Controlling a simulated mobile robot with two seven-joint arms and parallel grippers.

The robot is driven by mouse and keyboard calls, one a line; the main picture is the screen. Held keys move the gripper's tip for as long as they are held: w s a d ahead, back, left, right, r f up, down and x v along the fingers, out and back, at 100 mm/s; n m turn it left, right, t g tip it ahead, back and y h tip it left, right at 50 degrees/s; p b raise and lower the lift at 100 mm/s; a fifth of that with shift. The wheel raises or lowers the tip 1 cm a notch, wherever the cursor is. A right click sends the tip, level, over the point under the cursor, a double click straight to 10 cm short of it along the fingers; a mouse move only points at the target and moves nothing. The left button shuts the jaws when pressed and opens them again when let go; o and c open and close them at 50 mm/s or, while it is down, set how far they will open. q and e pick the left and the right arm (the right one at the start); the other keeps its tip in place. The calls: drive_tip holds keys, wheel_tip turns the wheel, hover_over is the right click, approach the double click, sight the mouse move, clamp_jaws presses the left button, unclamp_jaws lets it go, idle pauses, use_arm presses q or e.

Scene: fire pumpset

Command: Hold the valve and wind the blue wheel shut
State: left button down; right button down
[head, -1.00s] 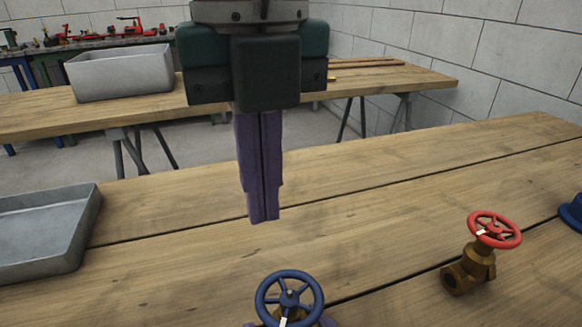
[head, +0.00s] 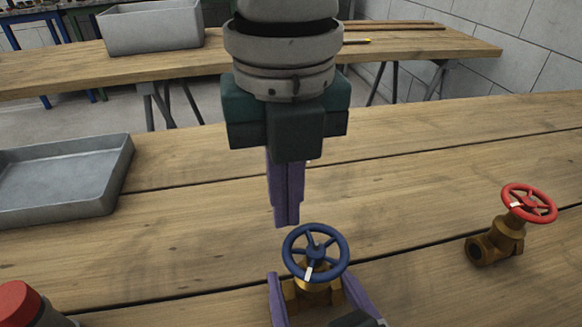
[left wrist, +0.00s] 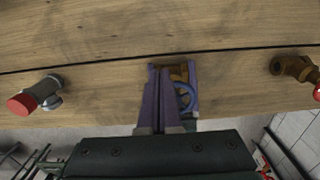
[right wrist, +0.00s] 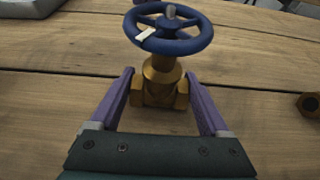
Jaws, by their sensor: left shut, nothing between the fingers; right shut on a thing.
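The blue wheel (head: 316,252) has spokes and a white mark on its near rim, and sits on top of a brass valve (head: 312,290) on the table. The valve also shows in the right wrist view (right wrist: 160,85). My right gripper (right wrist: 160,95) has its purple fingers on both sides of the brass body and is shut on it. My left gripper (head: 287,220) points down with its fingers together and empty, above and just behind the wheel in the head view. In the left wrist view its fingers (left wrist: 168,95) partly hide the blue wheel (left wrist: 186,97).
A brass valve with a red wheel (head: 529,203) stands to the right. A grey tray (head: 120,180) lies at the left, and a red-capped fitting (head: 20,300) at the near left. The table between the tray and the red-wheeled valve is mostly clear.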

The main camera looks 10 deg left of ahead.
use_arm(q)
drive_tip(key=shift+s+d, duration=0.25)
drive_tip(key=shift+d, duration=0.05)
idle(0.6)
drive_tip(key=shift+w+d, duration=0.1)
drive_tip(key=shift+d, duration=0.1)
drive_tip(key=shift+w+d, duration=0.2)
drive_tip(key=shift+d, duration=0.4)
drive_tip(key=shift+w+d, duration=0.15)
drive_tip(key=shift+d, duration=0.45)
drive_tip(key=shift+w, duration=0.1)
wheel_tip(320, 180, up, 6)
drive_tip(key=shift+w, duration=0.35)
use_arm(e)
unclamp_jaws()
